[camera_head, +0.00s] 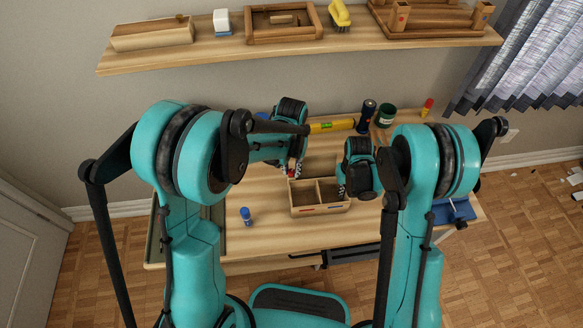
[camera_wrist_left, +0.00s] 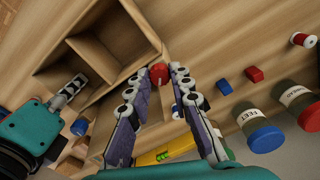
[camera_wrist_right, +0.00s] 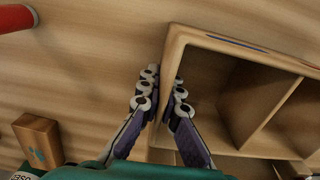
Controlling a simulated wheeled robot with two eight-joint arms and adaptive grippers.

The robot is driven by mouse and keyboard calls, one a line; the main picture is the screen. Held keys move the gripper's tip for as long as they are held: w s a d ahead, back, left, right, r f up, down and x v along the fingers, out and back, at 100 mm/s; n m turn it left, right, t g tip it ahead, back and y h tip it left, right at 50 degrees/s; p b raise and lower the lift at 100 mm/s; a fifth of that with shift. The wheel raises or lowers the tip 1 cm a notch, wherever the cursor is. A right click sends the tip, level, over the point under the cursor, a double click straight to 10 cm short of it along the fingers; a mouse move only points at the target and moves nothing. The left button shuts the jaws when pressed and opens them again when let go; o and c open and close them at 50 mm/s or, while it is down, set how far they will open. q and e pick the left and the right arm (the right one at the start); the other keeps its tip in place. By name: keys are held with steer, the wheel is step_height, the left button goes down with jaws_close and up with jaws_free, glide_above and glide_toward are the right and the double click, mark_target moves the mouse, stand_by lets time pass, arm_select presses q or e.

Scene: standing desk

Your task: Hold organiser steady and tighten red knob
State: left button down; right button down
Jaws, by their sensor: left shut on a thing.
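The wooden organiser (camera_head: 320,210) stands on the desk with open compartments facing up. The red knob (camera_wrist_left: 158,74) is at the organiser's outer corner in the left wrist view. My left gripper (camera_head: 292,171) is at the organiser's back left, its fingertips on either side of the knob and shut on it. My right gripper (camera_head: 342,190) is at the organiser's right end. In the right wrist view its fingers (camera_wrist_right: 163,78) straddle the organiser's side wall (camera_wrist_right: 172,48), one inside and one outside, close against it. The knob is mostly hidden in the head view.
A blue vise-like tool (camera_head: 455,211) is at the right edge. The front of the desk is clear.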

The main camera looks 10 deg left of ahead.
mark_target(291, 171)
arm_select(q)
steer(key=m, duration=0.6)
steer(key=shift+m, duration=0.3)
steer(key=m, duration=0.6)
steer(key=shift+m, duration=0.3)
steer(key=c, duration=1.3)
jaws_free()
steer(key=shift+c, duration=0.2)
step_height(291, 171, up, 12)
